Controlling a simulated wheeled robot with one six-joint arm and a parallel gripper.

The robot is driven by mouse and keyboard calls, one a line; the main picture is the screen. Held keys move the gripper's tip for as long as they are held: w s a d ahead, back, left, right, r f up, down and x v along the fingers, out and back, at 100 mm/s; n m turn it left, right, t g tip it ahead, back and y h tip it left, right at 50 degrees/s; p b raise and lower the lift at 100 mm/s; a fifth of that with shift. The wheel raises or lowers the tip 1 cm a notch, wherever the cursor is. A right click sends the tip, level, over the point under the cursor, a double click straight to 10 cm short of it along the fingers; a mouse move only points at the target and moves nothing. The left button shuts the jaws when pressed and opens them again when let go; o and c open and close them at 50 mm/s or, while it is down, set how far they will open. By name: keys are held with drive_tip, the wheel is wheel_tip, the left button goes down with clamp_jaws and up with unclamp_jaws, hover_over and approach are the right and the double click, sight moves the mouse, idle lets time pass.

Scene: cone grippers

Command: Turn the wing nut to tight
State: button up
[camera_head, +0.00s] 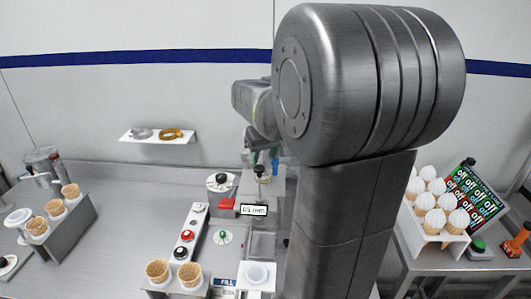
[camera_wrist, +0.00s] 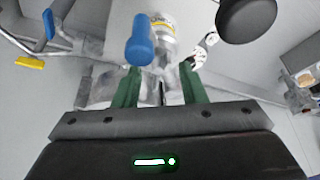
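My gripper (camera_wrist: 158,78) has two green fingers set apart, with a visible gap between them. In the wrist view, grey metal parts lie beyond and between the fingers, and I cannot single out the wing nut among them. A blue-ended lever (camera_wrist: 140,40) stands just beyond the fingertips, in front of a clear cylinder with a yellow label (camera_wrist: 163,25). In the head view my gripper (camera_head: 264,158) is small and partly hidden by my arm, above a dark knob (camera_head: 260,169) on a grey machine. Contact cannot be told.
A black round knob (camera_wrist: 246,14) is at the wrist view's top right. In the head view, a panel with red and black knobs (camera_head: 187,236), a small display (camera_head: 254,210) and cone holders (camera_head: 173,275) stand nearby. A rack of filled cones (camera_head: 432,222) is at right.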

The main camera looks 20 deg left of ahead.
drive_tip(key=shift+f, duration=0.15)
drive_tip(key=shift+c, duration=0.2)
clamp_jaws()
drive_tip(key=shift+m, duration=0.7)
drive_tip(key=shift+o, duration=0.2)
unclamp_jaws()
drive_tip(key=b+v, duration=0.2)
drive_tip(key=v, duration=1.1)
drive_tip(key=shift+s+r, duration=0.35)
